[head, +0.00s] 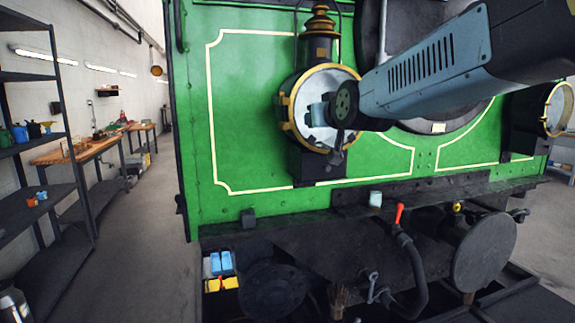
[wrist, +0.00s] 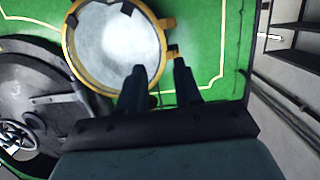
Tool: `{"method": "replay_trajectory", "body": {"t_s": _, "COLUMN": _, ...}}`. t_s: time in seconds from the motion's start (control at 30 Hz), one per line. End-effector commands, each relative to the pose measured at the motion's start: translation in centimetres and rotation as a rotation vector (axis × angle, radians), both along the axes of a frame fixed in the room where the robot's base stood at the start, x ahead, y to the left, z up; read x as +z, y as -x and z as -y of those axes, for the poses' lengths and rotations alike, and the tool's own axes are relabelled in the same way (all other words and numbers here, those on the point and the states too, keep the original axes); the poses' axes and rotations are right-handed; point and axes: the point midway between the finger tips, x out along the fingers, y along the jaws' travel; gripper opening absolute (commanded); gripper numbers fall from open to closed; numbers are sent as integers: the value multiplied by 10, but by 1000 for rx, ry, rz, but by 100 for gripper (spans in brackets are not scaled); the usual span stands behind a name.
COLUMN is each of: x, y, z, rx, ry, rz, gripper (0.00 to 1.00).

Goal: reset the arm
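My arm reaches in from the upper right in the head view. My gripper (head: 325,115) is in front of the left headlamp (head: 299,82), which has a brass rim and a pale glass, on the front of the green steam tram (head: 250,130). In the wrist view, the two dark fingers of my gripper (wrist: 159,72) stand apart with nothing between them. The lamp's pale glass (wrist: 112,45) and yellow rim show beyond them. I cannot tell whether a finger touches the lamp.
A second lamp (head: 557,108) is at the right. A white cup-like item (head: 375,199) and a red-handled lever (head: 399,214) are on the dark front beam. Blue and yellow blocks (head: 221,264) sit low at left.

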Motion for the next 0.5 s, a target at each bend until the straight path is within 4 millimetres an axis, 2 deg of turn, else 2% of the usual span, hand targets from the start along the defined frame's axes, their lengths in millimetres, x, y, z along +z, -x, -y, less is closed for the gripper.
{"method": "replay_trajectory", "body": {"t_s": 0.1, "x": -33, "y": 43, "z": 37, "rx": -42, "ry": 38, "rz": -161, "gripper": 34}}
{"method": "replay_trajectory", "body": {"t_s": 0.17, "x": -52, "y": 66, "z": 54, "rx": -63, "ry": 53, "rz": -247, "gripper": 34}}
{"method": "replay_trajectory", "body": {"t_s": 0.3, "x": -96, "y": 125, "z": 91, "rx": -119, "ry": 79, "rz": -450, "gripper": 34}}
{"method": "replay_trajectory", "body": {"t_s": 0.5, "x": -150, "y": 210, "z": 130, "rx": -196, "ry": 93, "rz": -712, "gripper": 34}}
